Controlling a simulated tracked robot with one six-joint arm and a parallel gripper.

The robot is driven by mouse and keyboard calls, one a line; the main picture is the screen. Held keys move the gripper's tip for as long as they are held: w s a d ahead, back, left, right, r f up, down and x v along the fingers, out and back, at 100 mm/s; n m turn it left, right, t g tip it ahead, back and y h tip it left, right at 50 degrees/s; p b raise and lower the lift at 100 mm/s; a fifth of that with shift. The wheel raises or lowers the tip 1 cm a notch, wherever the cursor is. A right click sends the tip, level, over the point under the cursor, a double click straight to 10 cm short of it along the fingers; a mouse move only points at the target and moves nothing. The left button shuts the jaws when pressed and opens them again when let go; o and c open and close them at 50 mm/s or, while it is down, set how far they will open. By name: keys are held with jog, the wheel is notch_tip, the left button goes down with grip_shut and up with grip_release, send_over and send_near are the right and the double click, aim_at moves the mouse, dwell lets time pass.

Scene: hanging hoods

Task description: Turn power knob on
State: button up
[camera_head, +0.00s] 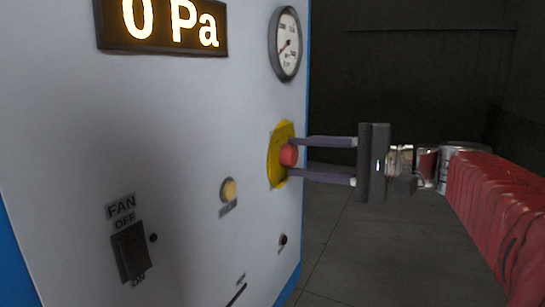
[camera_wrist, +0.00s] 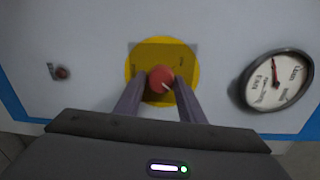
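The red knob (camera_head: 289,155) stands out from a round yellow plate (camera_head: 277,168) on the white panel (camera_head: 70,120). My gripper (camera_head: 292,158) faces the panel with one finger above the knob and one below it. In the wrist view the knob (camera_wrist: 161,79) lies between and just beyond the two fingertips (camera_wrist: 160,88), with the yellow plate (camera_wrist: 163,50) behind it. The fingers are apart, and a gap shows between them and the knob. Part of the yellow plate is hidden by my fingers in the wrist view.
A round gauge (camera_head: 286,44) sits above the knob. A lit display (camera_head: 165,25) reads 0 Pa. A fan switch (camera_head: 131,252), a yellowish button (camera_head: 229,190) and a small dark knob (camera_head: 283,240) are lower on the panel. The floor (camera_head: 375,255) right of the panel looks clear.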

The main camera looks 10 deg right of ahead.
jog(key=o, duration=0.4)
jog(key=shift+o, duration=0.2)
jog(key=shift+d, duration=0.15)
jog(key=v, duration=1.3)
jog(key=shift+d, duration=0.2)
jog(key=shift+s, duration=0.15)
